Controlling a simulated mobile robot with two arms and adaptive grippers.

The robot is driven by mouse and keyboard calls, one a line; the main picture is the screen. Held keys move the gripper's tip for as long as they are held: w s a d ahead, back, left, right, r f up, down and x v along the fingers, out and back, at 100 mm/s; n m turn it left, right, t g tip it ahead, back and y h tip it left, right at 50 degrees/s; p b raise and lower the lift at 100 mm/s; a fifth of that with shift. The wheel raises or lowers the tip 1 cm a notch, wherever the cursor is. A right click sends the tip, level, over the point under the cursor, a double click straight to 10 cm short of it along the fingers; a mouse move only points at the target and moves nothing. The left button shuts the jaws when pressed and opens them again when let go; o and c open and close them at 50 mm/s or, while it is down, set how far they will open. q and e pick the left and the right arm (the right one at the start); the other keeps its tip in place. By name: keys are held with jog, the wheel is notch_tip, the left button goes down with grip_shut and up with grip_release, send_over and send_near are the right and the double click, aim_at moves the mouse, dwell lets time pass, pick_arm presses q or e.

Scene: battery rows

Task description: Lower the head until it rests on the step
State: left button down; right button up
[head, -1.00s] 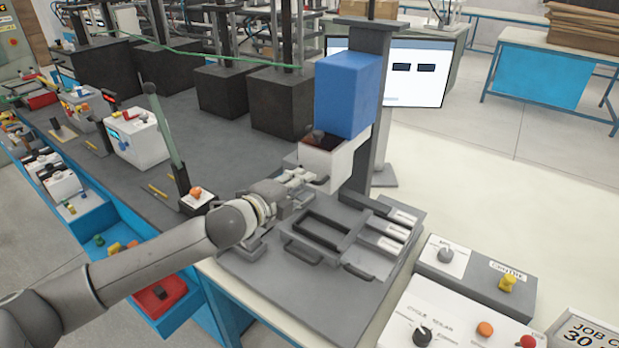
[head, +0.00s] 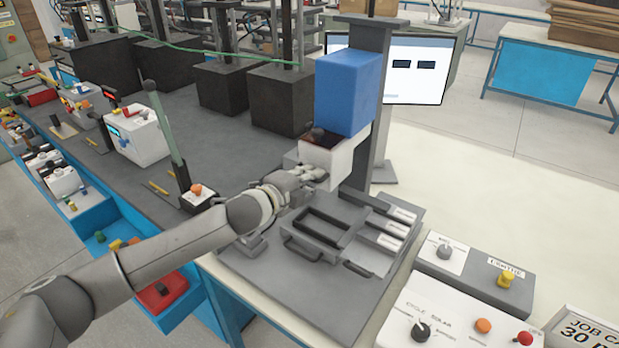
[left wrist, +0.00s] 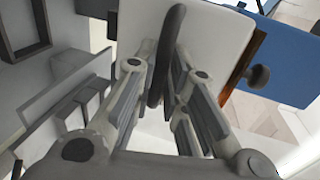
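The head is a blue block (head: 348,92) with a white lower part (head: 338,160), carried on a grey upright column (head: 360,60). It hangs above a grey fixture plate (head: 285,278) with a dark rectangular frame (head: 322,232); there is clear space under it. My left gripper (head: 312,172) is at the near side of the white part. In the left wrist view, a dark handle bar (left wrist: 163,60) stands between its two fingers (left wrist: 163,85), with the white face (left wrist: 215,40) behind it. The fingers look apart, without a clear grip on the bar. My right gripper is not in view.
A control box with knobs and buttons (head: 450,325) stands at the front right. Black blocks (head: 280,100) line the back of the dark bench, and a screen (head: 420,75) stands behind the column. The pale table (head: 480,190) to the right is largely bare.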

pick_arm(q)
jog(key=c, duration=1.5)
grip_release()
jog(key=shift+f, duration=0.1)
jog(key=shift+s, duration=0.1)
jog(key=v, duration=1.2)
